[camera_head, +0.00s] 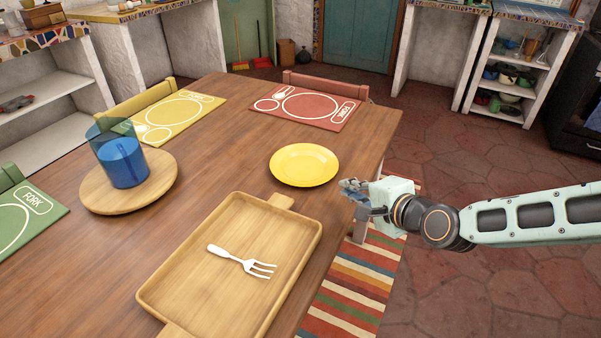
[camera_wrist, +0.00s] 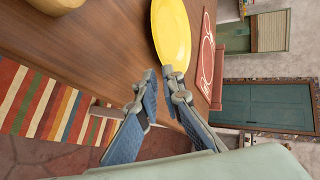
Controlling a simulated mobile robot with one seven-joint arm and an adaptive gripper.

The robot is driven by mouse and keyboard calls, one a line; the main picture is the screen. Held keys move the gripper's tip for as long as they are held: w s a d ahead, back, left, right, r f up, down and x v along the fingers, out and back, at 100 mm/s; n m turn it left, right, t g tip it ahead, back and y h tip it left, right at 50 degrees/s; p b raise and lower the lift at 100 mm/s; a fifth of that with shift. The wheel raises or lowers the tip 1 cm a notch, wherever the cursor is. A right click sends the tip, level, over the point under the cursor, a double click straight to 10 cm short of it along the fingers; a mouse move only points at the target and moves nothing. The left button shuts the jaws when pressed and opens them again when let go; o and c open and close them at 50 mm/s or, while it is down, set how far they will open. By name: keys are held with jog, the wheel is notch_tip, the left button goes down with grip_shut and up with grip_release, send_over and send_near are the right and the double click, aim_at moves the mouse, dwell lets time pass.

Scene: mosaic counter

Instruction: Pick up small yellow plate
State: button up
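The small yellow plate (camera_head: 304,164) lies flat on the wooden table, near its right edge in the head view. In the wrist view the yellow plate (camera_wrist: 171,34) shows just beyond my fingertips. My gripper (camera_head: 354,190) is at the table's right edge, to the right of the plate and a little nearer the camera. In the wrist view my gripper (camera_wrist: 158,76) has its two blue-padded fingers apart, with nothing between them. The plate's near rim looks close to the fingertips but apart from them.
A wooden tray (camera_head: 166,295) with a white fork (camera_head: 242,261) lies in front of the plate. A round board (camera_head: 103,203) with a blue cup (camera_head: 123,162) stands at left. Red (camera_head: 333,119) and yellow (camera_head: 207,103) placemats lie behind. The table (camera_head: 222,172) is bare left of the plate.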

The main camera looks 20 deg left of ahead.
aim_at(325, 181)
jog(key=b+x, duration=0.1)
jog(key=x, duration=0.2)
jog(key=shift+w+a+f, duration=0.1)
jog(key=shift+a, duration=0.1)
jog(key=shift+s+a+b+x, duration=0.1)
jog(key=shift+b+x, duration=0.35)
jog(key=shift+x, duration=0.3)
jog(key=shift+s+a+b+x, duration=0.15)
jog(key=shift+b+x, duration=0.35)
jog(key=shift+x, duration=0.25)
jog(key=shift+s+a+b+x, duration=0.1)
jog(key=shift+b+x, duration=0.35)
jog(key=shift+x, duration=0.25)
jog(key=shift+w+a+f, duration=0.15)
jog(key=shift+w+a, duration=0.15)
jog(key=shift+c, duration=0.2)
grip_shut()
